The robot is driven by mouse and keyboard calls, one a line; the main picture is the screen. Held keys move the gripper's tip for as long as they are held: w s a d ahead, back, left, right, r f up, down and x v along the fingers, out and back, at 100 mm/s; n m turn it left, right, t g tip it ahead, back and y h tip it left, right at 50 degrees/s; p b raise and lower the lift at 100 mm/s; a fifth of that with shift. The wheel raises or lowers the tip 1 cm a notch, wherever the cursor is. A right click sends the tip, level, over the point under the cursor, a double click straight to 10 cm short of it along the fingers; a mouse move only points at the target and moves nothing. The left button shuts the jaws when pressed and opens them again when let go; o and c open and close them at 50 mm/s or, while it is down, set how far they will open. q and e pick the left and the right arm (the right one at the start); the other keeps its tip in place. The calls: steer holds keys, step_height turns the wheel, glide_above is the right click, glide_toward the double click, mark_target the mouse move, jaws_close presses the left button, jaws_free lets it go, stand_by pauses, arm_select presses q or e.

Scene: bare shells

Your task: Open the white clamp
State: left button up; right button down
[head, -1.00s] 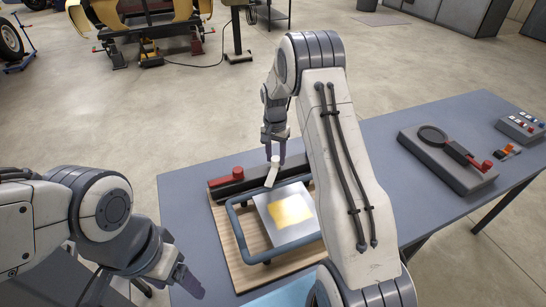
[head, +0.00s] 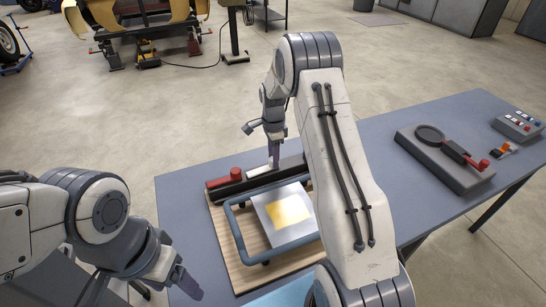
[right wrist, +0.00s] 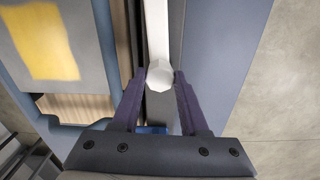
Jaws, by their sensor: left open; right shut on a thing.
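The white clamp (head: 274,158) is a white lever on a dark bar (head: 256,175) along the back of the board. The clamp's pivot is not clear. My left gripper (head: 187,283) is open and empty at the table's near left edge, away from the clamp.
A red clamp (head: 223,181) lies along the bar to the left. A blue-grey frame (head: 238,236) surrounds a metal plate with a yellow patch (head: 288,211) on a wooden board. A grey device with a round plate (head: 432,136) and a switch box (head: 517,125) stand at the right.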

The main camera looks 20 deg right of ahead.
steer(key=shift+w+d+r+m, duration=0.1)
steer(key=shift+r+m, duration=0.05)
steer(key=shift+m, duration=0.45)
steer(key=shift+c, duration=2.4)
jaws_free()
steer(key=shift+o, duration=0.3)
step_height(320, 180, up, 10)
steer(key=b, duration=0.2)
steer(key=shift+r, duration=0.15)
